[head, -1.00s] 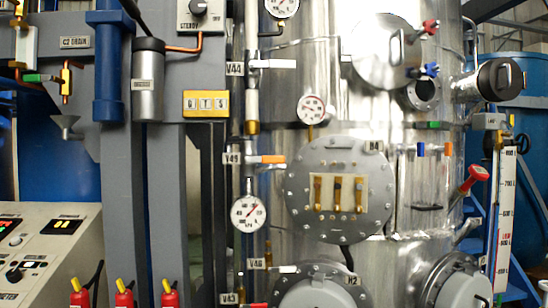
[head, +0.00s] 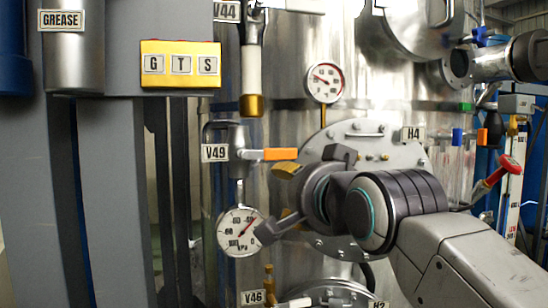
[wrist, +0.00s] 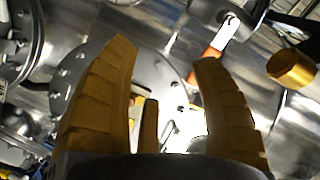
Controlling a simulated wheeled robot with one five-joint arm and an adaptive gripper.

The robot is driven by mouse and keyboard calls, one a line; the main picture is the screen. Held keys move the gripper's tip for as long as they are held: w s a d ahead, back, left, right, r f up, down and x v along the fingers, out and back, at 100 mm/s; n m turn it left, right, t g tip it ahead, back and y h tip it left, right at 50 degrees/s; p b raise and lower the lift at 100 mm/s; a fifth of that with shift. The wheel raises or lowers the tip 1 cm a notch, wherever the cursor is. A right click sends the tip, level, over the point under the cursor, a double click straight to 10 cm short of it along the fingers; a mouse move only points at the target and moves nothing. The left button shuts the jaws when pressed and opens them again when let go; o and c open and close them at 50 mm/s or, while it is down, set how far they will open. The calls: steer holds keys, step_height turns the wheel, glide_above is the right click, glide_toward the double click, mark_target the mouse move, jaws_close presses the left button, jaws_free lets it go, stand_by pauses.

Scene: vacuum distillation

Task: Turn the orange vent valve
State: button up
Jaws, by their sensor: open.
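The orange-handled vent valve (head: 280,154) is labelled V49 and sits on a vertical pipe at the middle left of the head view. Its handle points right, roughly level. My gripper (head: 277,202) is just below the handle, in front of the round flange H4. In the wrist view my gripper (wrist: 165,52) is open, with two tan fingers spread and nothing between the tips. The orange handle (wrist: 205,65) shows there beyond the right fingertip. Whether they touch cannot be told.
A pressure gauge (head: 240,232) is close to the lower finger. Another gauge (head: 325,82) is above. A brass pipe end (head: 253,105) hangs above the valve and shows in the wrist view (wrist: 292,67). The bolted flange (head: 400,155) stands behind my gripper.

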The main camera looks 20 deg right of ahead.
mark_target(283, 158)
steer(key=r+m, duration=0.1)
steer(key=m, duration=0.1)
steer(key=w+r+m+t, duration=0.1)
steer(key=r+m, duration=0.1)
steer(key=m, duration=0.1)
steer(key=w+r+m, duration=0.1)
steer(key=m, duration=0.1)
steer(key=shift+r+m+t+p, duration=0.3)
steer(key=shift+m+t, duration=0.1)
steer(key=shift+w+p, duration=0.95)
steer(key=shift+w, duration=2.1)
steer(key=shift+c, duration=0.3)
jaws_close()
